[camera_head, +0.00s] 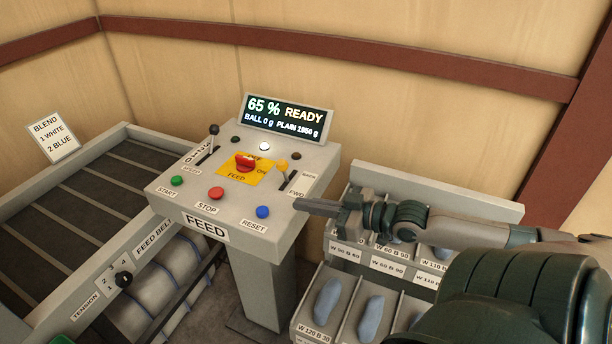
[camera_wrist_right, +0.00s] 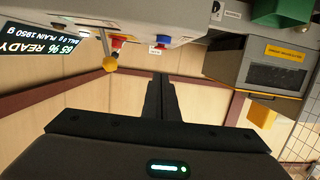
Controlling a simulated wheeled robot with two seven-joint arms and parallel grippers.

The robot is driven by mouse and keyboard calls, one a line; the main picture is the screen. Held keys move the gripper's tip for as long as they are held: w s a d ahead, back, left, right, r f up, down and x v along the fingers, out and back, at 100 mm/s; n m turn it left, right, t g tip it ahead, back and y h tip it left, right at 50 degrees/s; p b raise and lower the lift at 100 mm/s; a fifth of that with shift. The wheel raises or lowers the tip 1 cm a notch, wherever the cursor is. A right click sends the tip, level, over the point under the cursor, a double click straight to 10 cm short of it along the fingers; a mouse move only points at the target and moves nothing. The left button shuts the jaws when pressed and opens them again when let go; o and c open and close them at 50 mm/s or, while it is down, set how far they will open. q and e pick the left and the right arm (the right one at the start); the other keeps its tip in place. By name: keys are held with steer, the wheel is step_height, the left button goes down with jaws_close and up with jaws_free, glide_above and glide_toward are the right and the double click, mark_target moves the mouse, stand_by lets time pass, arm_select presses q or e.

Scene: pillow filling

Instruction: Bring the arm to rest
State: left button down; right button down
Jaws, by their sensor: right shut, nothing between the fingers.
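My right gripper (camera_head: 300,205) comes in from the right in the head view. It is shut and empty, with its fingers together beside the right front corner of the FEED console (camera_head: 228,198). In the right wrist view my right gripper (camera_wrist_right: 160,78) shows its two dark fingers closed together, with nothing between them. The console's blue RESET button (camera_head: 263,212) is a little left of the fingertips, and the yellow-knobbed lever (camera_head: 282,166) stands above them. The fingers appear apart from both. My left gripper is not in view.
A rack of labelled bins (camera_head: 341,270) holding blue-grey pieces lies below my right arm. The display (camera_head: 289,117) reads 65 % READY. A feed belt (camera_head: 70,185) lies at left. In the wrist view a grey machine (camera_wrist_right: 262,68) and a green box (camera_wrist_right: 280,12) show at right.

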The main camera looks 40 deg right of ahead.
stand_by(0.3)
steer(key=s+a+f+g+h, duration=0.25)
steer(key=s+a+f, duration=0.3)
steer(key=f, duration=0.35)
steer(key=s+a+f+g+h, duration=0.1)
steer(key=s+a+f+g, duration=0.25)
steer(key=s+f, duration=0.4)
steer(key=s+a+f+m+g+h, duration=0.2)
steer(key=s+a+f+g, duration=0.35)
steer(key=s+a, duration=0.45)
step_height(320, 180, down, 33)
steer(key=s+b, duration=0.1)
steer(key=b, duration=0.4)
steer(key=s+d+f+g+b, duration=0.2)
steer(key=s+d+f+b, duration=0.1)
steer(key=s+f, duration=1.5)
step_height(320, 180, down, 4)
steer(key=shift+s+d+r+b, duration=0.15)
steer(key=shift+d+b, duration=0.05)
steer(key=shift+b, duration=0.1)
